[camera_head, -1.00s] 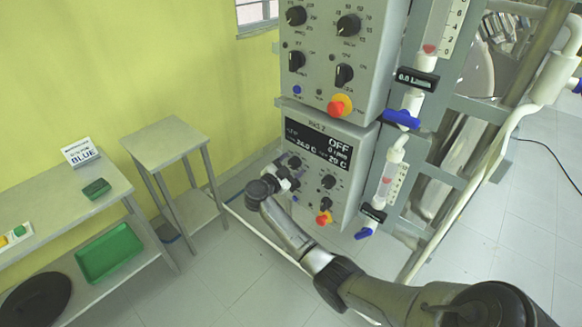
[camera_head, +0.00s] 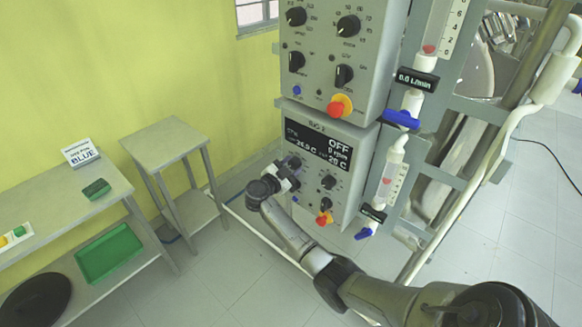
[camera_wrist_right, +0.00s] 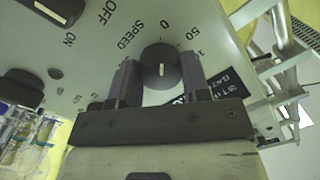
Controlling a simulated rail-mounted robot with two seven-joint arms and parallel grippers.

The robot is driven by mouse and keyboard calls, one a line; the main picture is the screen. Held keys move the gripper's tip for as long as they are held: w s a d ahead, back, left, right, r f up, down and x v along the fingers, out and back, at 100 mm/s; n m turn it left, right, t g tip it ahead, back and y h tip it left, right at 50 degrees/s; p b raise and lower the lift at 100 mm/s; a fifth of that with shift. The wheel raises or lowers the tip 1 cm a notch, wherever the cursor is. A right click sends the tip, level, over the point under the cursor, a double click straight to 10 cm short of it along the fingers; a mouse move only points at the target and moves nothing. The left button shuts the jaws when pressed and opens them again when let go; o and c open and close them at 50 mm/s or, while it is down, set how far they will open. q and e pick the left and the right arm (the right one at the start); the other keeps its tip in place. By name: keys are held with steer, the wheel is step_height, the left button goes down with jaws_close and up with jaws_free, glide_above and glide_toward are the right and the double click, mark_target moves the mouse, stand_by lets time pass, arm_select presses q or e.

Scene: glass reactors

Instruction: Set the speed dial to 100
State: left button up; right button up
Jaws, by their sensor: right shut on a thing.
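The speed dial (camera_wrist_right: 159,66) is a round black knob with a white pointer mark, on a grey panel with SPEED, 0 and 50 printed around it in the right wrist view. My right gripper (camera_wrist_right: 159,80) has a finger on each side of the dial and is shut on it. In the head view my right gripper (camera_head: 285,178) is at the left side of the lower control box (camera_head: 312,195), and hides part of the dial there. The box's display (camera_head: 318,144) reads OFF, 0 rpm. My left gripper is not in view.
An upper control box (camera_head: 325,65) with several knobs sits directly above. A red and yellow emergency button (camera_head: 325,218) is low on the lower box. A small side table (camera_head: 165,143) stands to the left, with clear floor between.

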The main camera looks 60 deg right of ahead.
steer(key=shift+m, duration=0.3)
steer(key=m+b, duration=0.1)
steer(key=m, duration=0.2)
steer(key=shift+f, duration=0.15)
steer(key=m+b, duration=0.2)
steer(key=m, duration=0.2)
steer(key=shift+w+m, duration=0.1)
steer(key=shift+m, duration=0.3)
steer(key=m+b, duration=0.2)
steer(key=shift+m+g, duration=0.4)
steer(key=m+b, duration=0.3)
steer(key=shift+m+b, duration=0.3)
steer(key=shift+m, duration=0.1)
steer(key=shift+m+b, duration=1.05)
steer(key=shift+m, duration=0.15)
steer(key=shift+r+m+b, duration=0.2)
steer(key=shift+m+b, duration=0.2)
steer(key=shift+m, duration=0.1)
